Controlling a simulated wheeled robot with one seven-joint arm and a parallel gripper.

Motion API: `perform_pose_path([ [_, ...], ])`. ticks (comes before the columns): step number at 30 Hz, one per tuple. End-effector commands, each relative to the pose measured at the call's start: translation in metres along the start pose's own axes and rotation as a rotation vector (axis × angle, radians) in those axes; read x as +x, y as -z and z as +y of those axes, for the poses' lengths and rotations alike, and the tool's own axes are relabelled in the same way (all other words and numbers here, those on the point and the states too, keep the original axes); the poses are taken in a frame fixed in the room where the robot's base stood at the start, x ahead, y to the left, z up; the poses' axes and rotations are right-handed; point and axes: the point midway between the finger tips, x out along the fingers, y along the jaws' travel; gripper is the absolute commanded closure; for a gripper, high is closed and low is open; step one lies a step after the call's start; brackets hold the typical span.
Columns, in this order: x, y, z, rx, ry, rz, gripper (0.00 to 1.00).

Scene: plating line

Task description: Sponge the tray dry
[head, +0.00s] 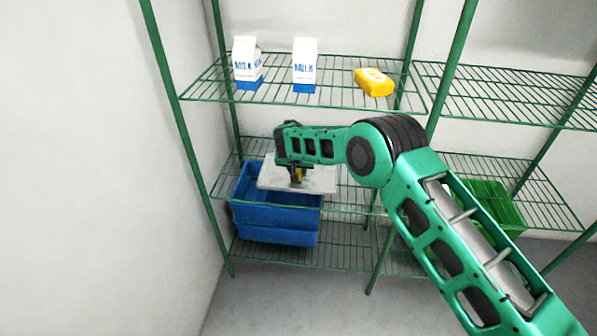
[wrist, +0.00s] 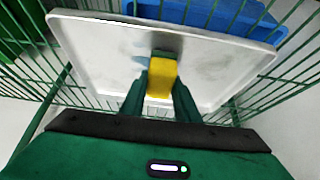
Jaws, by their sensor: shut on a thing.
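The tray is pale grey, flat and rimmed, at the middle shelf level in the head view (head: 322,184). It fills much of the wrist view (wrist: 100,52). A yellow sponge (wrist: 162,80) is clamped between the fingers of my gripper (wrist: 160,98), its far end over the middle of the tray. In the head view the sponge (head: 298,176) shows small below my gripper (head: 297,170). It looks at or close to the tray surface; contact is not clear. A darker grey patch lies around the sponge's far end; I cannot tell wetness from shadow.
A blue crate (head: 275,219) stands beside and below the tray. The top shelf (head: 215,90) holds two milk cartons (head: 247,64) (head: 304,66) and a yellow pack (head: 374,82). A green crate (head: 495,207) stands to the right. Green posts (head: 172,70) frame the rack; a wall is at left.

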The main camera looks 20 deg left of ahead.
Motion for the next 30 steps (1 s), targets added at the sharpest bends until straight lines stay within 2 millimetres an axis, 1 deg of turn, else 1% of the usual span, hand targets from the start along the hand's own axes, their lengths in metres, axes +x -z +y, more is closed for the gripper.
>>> perform_pose_path([
  [20, 0.009, -0.005, -0.001, -0.001, 0.0, 0.0, 0.96],
  [23, 0.009, -0.005, 0.003, -0.001, 0.0, -0.001, 0.96],
  [30, 0.008, -0.005, 0.021, -0.001, 0.0, -0.001, 0.96],
])
